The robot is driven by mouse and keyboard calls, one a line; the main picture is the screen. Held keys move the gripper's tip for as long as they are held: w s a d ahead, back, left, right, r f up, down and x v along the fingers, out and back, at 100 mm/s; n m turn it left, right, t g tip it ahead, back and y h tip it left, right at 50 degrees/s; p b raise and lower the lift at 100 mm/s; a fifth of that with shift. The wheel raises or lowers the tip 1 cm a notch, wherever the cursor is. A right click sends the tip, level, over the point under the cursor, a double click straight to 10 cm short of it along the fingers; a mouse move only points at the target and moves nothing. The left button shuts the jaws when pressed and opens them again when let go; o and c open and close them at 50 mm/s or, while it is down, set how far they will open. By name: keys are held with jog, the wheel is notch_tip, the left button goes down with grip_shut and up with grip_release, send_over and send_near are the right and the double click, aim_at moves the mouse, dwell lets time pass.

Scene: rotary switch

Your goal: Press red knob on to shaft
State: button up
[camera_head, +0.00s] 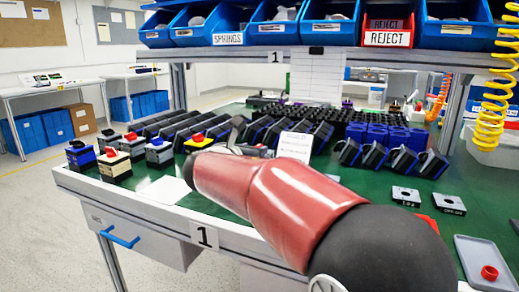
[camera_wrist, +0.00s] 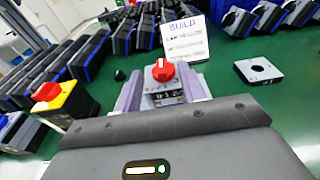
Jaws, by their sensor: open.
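A red knob (camera_wrist: 162,70) with a pale pointer mark shows in the wrist view, above a small plate with dark markings on a switch body (camera_wrist: 168,97). My gripper (camera_wrist: 164,84) is open, with its two pale fingers to the left and right of the knob and switch. I cannot tell whether either finger touches them, or how far down the knob sits; the shaft is hidden. In the head view my arm hides most of this spot, and only part of my gripper (camera_head: 240,134) shows beyond it.
A BUILD card (camera_wrist: 186,40) stands just behind the knob. A yellow-based switch with a red knob (camera_wrist: 46,92) is at the left. Several finished switches (camera_head: 113,162) and dark housings crowd the green table. A grey tray (camera_head: 470,250) holds another red knob (camera_head: 489,272). Blue bins hang above.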

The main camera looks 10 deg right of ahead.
jog(key=x, duration=0.4)
jog(key=shift+d+r, duration=0.1)
jog(key=shift+d, duration=0.1)
grip_shut()
notch_tip(320, 180, up, 19)
jog(key=p, duration=0.2)
jog(key=b, duration=0.7)
send_over(259, 145)
notch_tip(259, 145, down, 12)
jog(key=shift+r, duration=0.1)
